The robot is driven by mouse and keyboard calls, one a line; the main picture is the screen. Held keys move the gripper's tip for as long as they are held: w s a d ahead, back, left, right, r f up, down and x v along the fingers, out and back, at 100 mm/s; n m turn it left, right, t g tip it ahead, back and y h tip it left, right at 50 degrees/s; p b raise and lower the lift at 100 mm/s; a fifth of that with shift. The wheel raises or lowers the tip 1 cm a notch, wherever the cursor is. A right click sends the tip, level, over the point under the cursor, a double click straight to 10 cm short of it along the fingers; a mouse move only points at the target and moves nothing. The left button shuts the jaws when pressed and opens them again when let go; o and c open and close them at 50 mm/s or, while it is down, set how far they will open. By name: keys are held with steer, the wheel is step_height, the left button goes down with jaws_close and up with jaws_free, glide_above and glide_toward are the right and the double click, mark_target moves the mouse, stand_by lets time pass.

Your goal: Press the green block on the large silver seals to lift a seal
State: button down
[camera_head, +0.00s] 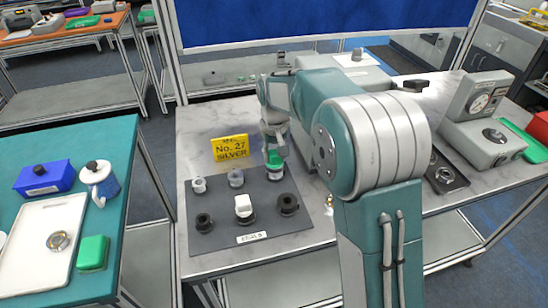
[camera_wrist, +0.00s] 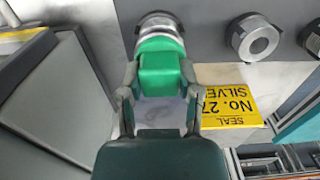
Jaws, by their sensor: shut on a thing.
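My gripper (camera_wrist: 158,88) is shut on the green block (camera_wrist: 160,66), with one finger on each side of it. In the head view the green block (camera_head: 274,158) is over the back right of the grey mat (camera_head: 262,222). A silver seal (camera_wrist: 158,24) lies directly at the block's far end in the wrist view; the block partly covers it, and I cannot tell whether they are stuck together. Two more silver seals, the middle one (camera_head: 236,178) and the left one (camera_head: 199,185), sit in the mat's back row.
The mat's front row has black round pieces (camera_head: 203,222) (camera_head: 288,205) and a white block (camera_head: 243,207) on a piece between them. A yellow "No. 27 SILVER" sign (camera_head: 229,148) stands just behind the mat. A gauge device (camera_head: 480,110) is at right.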

steer(key=shift+r, duration=2.6)
steer(key=shift+s, duration=0.1)
